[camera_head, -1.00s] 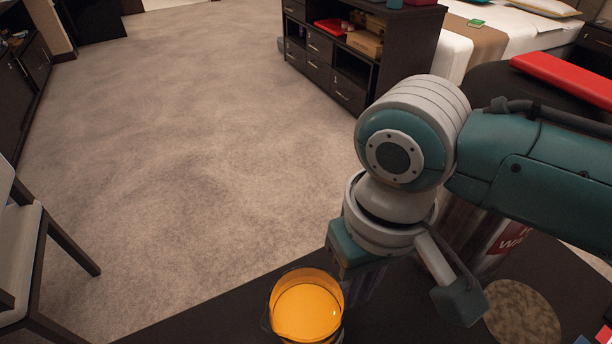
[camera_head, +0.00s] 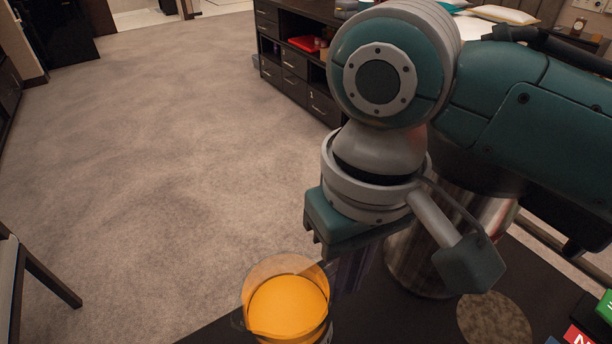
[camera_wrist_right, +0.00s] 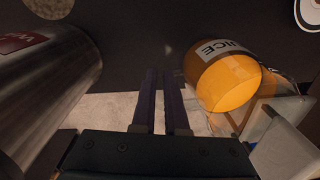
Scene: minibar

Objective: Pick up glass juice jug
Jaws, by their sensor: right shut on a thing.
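The glass juice jug (camera_head: 287,306) is a clear glass vessel with orange juice, at the bottom centre of the head view. In the right wrist view the jug (camera_wrist_right: 228,82) is right of the fingers, with a pale JUICE label. My right gripper (camera_head: 352,268) is beside the jug's right side, pointing down. In the wrist view its fingers (camera_wrist_right: 164,82) are close together with a narrow gap. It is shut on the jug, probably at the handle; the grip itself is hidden. The jug looks about upright. My left gripper is not in view.
The dark tabletop (camera_head: 420,322) lies below. A large metal cylinder (camera_head: 425,255) stands just right of the gripper and also shows in the wrist view (camera_wrist_right: 40,80). A round speckled mat (camera_head: 495,320) and small coloured boxes (camera_head: 590,325) are at right. Open carpet (camera_head: 170,180) lies beyond.

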